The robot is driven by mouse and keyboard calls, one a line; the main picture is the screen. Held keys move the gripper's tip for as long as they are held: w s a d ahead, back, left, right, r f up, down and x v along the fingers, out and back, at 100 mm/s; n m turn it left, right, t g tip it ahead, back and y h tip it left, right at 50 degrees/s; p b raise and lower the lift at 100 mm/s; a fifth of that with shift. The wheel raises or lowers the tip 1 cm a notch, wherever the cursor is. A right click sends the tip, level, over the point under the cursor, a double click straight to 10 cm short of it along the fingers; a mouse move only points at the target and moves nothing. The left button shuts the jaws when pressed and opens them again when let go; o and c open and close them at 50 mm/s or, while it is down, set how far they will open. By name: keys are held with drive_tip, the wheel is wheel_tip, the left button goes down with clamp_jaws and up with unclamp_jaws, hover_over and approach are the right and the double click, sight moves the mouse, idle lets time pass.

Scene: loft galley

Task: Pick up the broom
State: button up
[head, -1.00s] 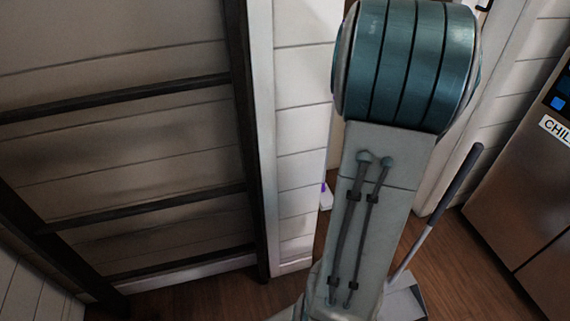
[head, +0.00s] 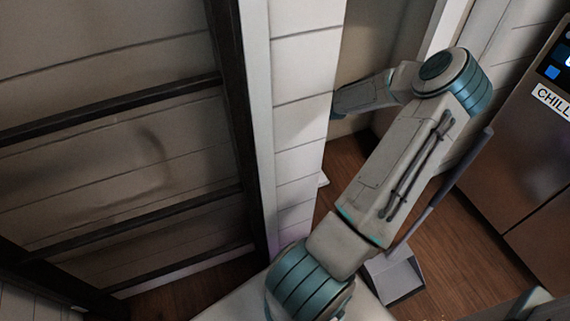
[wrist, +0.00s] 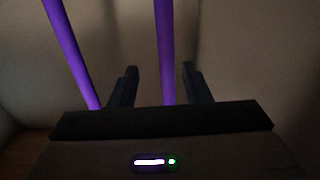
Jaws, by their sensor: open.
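In the wrist view two purple poles stand in a dim corner. One pole (wrist: 164,45) runs down between the fingers of my open gripper (wrist: 159,68). The other pole (wrist: 68,45) slants down outside the left finger. I cannot tell which pole is the broom's handle, and no broom head shows. I cannot tell whether the pole between the fingers touches either one. In the head view my arm reaches into a recess behind the white plank wall, which hides my gripper.
A grey long-handled dustpan (head: 396,274) stands on the wood floor (head: 455,265), close beside my arm. A dark ladder-like frame (head: 245,130) is on the left. The white plank wall (head: 296,110) edges the recess. A steel fridge (head: 530,170) stands at right.

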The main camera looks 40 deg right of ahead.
drive_tip(key=b+x, duration=0.2)
drive_tip(key=x, duration=0.5)
drive_tip(key=shift+w+a+r, duration=0.25)
drive_tip(key=shift+w+a, duration=0.05)
drive_tip(key=shift+w, duration=0.15)
drive_tip(key=shift+r, duration=0.1)
clamp_jaws()
